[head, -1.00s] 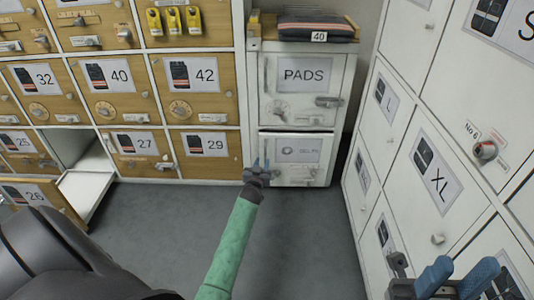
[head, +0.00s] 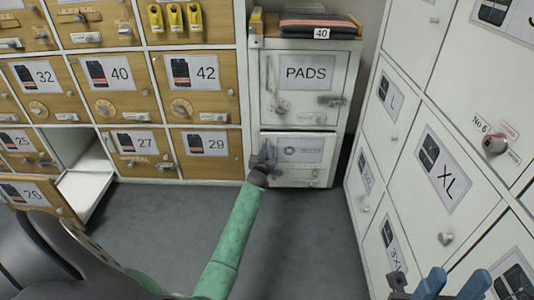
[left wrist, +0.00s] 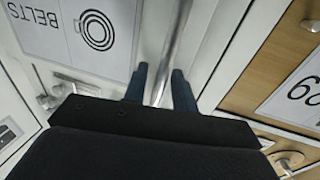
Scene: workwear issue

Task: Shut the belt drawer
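The belt drawer (head: 302,155) is the low white front under the PADS door in the white cabinet. Its label with a coiled-belt picture reads BELTS, upside down, in the left wrist view (left wrist: 90,30). I cannot tell how far it stands open. My left gripper (head: 266,152) is at the left edge of this front, partly hiding it. In the left wrist view its blue fingers (left wrist: 160,88) are apart, with a shiny metal bar (left wrist: 172,50) showing between them; contact is unclear. My right gripper (head: 452,285) is open and empty at the bottom right.
The PADS door (head: 305,80) is directly above, with folded workwear (head: 318,22) on top. Wooden lockers (head: 208,145) stand left, where locker door 26 (head: 35,195) hangs open. White lockers (head: 440,175) line the right. Grey floor (head: 300,245) is clear between.

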